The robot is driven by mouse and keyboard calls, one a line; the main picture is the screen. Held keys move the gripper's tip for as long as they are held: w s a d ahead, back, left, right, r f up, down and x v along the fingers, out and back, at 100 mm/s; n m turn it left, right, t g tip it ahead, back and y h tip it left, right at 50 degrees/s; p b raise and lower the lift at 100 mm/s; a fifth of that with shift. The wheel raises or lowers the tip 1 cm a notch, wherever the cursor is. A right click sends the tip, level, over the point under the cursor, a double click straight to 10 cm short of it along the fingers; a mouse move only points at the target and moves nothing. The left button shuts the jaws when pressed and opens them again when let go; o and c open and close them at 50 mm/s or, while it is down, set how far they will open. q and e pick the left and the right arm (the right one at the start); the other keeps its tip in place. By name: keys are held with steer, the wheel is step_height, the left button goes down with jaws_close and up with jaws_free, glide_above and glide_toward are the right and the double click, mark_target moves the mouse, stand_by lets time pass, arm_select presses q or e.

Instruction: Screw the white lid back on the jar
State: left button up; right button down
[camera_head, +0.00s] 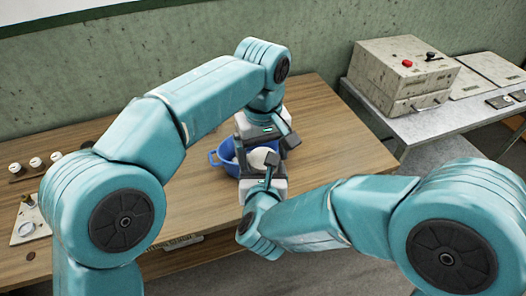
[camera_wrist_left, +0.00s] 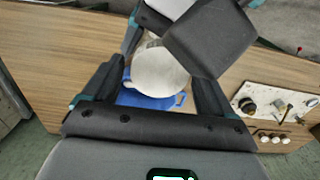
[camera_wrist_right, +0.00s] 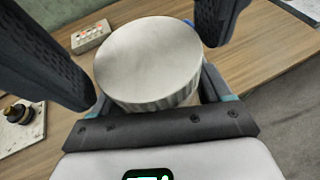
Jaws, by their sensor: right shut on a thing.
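A white round lid with a ribbed side (camera_wrist_right: 150,62) fills the middle of the right wrist view. My right gripper (camera_head: 268,174) is shut on it. My left gripper (camera_head: 268,137) is close by, on the far side of the white piece (camera_head: 262,158). Its fingers are spread with a gap to the white round piece (camera_wrist_left: 160,72) in the left wrist view, so it looks open. I cannot tell whether that piece is the lid or the jar. No separate jar body is clear. A blue basin (camera_head: 225,160) lies behind and below.
The wooden table (camera_head: 335,150) is mostly bare to the right. A panel with knobs (camera_head: 27,228) and a row of white-topped knobs (camera_head: 36,165) are at the left. A grey box with a red button (camera_head: 405,80) stands on a side table at the right.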

arm_select(q)
steer(key=c, duration=0.9)
steer(key=m, duration=0.6)
steer(key=shift+m, duration=0.3)
steer(key=o, duration=1.1)
steer(key=shift+o, duration=0.2)
steer(key=shift+r, duration=2.25)
